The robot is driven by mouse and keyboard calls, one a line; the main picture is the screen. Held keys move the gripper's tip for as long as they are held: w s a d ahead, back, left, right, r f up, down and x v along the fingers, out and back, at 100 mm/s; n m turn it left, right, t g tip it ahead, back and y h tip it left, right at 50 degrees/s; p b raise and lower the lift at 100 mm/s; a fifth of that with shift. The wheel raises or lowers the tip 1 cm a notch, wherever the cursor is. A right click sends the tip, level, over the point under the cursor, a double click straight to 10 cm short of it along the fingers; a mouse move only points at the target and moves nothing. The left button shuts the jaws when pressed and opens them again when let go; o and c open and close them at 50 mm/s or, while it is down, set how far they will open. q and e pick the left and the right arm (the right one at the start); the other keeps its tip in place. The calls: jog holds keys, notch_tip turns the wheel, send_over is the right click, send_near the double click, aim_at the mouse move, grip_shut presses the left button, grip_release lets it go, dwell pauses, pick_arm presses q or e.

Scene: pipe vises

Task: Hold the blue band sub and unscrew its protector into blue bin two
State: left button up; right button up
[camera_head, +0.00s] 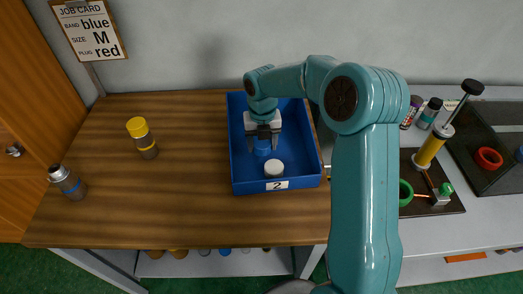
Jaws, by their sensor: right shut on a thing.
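The sub with the blue band (72,186) stands at the left end of the wooden bench, its silver and dark upper end bare. Blue bin two (238,169) sits at the bench's right side with a white label marked 2. My right gripper (262,138) reaches down inside the bin and is shut on a blue cap-like piece (262,149), which looks like a protector. Whether that piece touches the bin floor I cannot tell. A white round cap (274,168) lies in the bin just in front of it. My left gripper is out of view.
A sub with a yellow band and yellow cap (139,132) stands at the bench's back left. A job card (88,30) reads band blue, size M, plug red. The bench middle is clear.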

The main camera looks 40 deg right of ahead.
aim_at(261, 158)
jog(key=f, duration=0.4)
jog(key=shift+w+a, duration=0.1)
jog(key=shift+w, duration=0.15)
jog(key=shift+s, duration=0.15)
jog(key=shift+f, duration=0.1)
jog(key=o, duration=1.2)
jog(key=shift+c, duration=0.2)
notch_tip(261, 158, up, 12)
jog(key=shift+r, duration=0.15)
